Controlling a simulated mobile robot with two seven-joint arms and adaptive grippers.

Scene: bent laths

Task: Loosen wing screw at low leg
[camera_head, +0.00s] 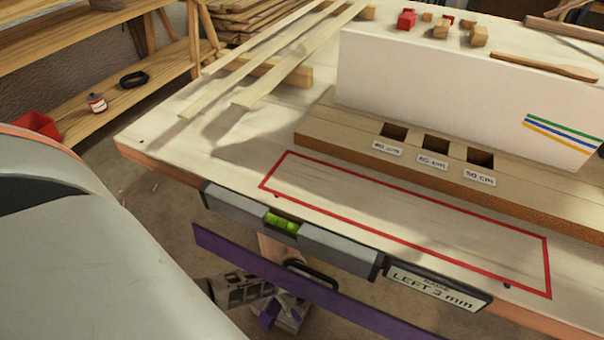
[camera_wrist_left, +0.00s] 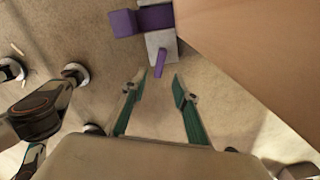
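In the left wrist view a small purple wing screw (camera_wrist_left: 159,62) stands out from a grey block (camera_wrist_left: 160,44) with a purple part (camera_wrist_left: 140,20) beside it. My left gripper (camera_wrist_left: 159,83) is open, its two teal-lined fingers apart with the screw in line just beyond the tips, with no visible contact. In the head view my left gripper (camera_head: 258,291) is below the bench's front edge, beside the purple and grey leg fitting (camera_head: 284,312). It partly hides that fitting. The wing screw cannot be made out there. My right gripper is not in view.
A spirit level (camera_head: 335,250) with a green vial lies along the front edge of the bench (camera_head: 225,145). A purple bar (camera_head: 225,245) crosses above my gripper. A wooden surface (camera_wrist_left: 250,60) flanks the fitting.

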